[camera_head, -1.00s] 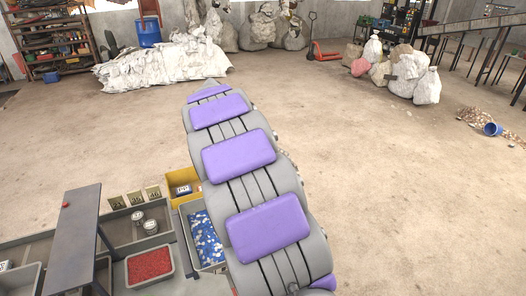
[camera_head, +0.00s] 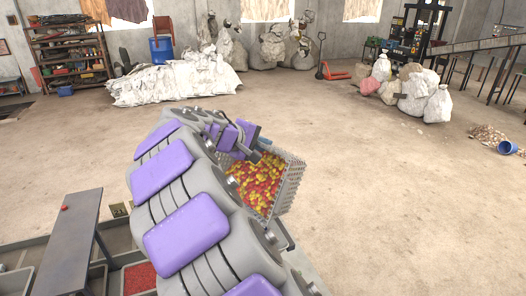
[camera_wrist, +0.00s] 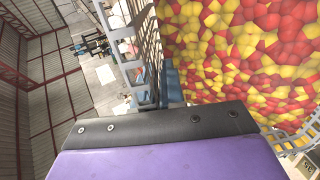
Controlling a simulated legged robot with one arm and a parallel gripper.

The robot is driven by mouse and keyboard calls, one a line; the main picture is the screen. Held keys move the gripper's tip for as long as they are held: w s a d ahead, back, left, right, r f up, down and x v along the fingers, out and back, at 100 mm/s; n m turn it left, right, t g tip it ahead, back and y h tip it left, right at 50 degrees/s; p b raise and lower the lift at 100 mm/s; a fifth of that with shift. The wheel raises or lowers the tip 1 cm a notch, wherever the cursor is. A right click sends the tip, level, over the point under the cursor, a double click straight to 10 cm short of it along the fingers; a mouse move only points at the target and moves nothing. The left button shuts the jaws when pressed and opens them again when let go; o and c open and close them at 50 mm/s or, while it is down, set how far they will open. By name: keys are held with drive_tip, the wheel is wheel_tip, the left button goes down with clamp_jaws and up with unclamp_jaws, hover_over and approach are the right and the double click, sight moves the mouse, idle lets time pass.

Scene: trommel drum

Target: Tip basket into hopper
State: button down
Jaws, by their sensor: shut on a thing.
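A grey mesh basket (camera_head: 291,188) full of red and yellow pieces hangs at the end of my arm, right of centre in the head view. It looks tilted in that view. My gripper (camera_head: 259,150) is shut on its far-left rim; the arm hides part of the grip. In the wrist view the basket's mesh wall (camera_wrist: 146,50) stands beside my blue fingers (camera_wrist: 176,85), and the red and yellow pieces (camera_wrist: 245,55) fill the right side, still inside. I cannot make out a hopper in either view.
A grey bench (camera_head: 72,240) and a bin of red pieces (camera_head: 139,278) are at the lower left. White sacks (camera_head: 415,92) stand at the back right, and a pile of white sheeting (camera_head: 172,80) at the back left. The floor between is open.

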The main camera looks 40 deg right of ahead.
drive_tip(key=shift+d+f+h+b, duration=0.2)
drive_tip(key=shift+f+h+b, duration=0.15)
drive_tip(key=shift+b, duration=0.3)
drive_tip(key=shift+s+a+f+h+b, duration=0.15)
drive_tip(key=shift+h+b, duration=0.1)
drive_tip(key=shift+b, duration=0.45)
drive_tip(key=s+a+t+h+b, duration=0.1)
drive_tip(key=a+h+b, duration=0.6)
drive_tip(key=a+b, duration=0.4)
drive_tip(key=shift+a, duration=0.2)
drive_tip(key=shift+s+a+h, duration=0.1)
drive_tip(key=shift+a+h, duration=0.15)
drive_tip(key=shift+h, duration=0.05)
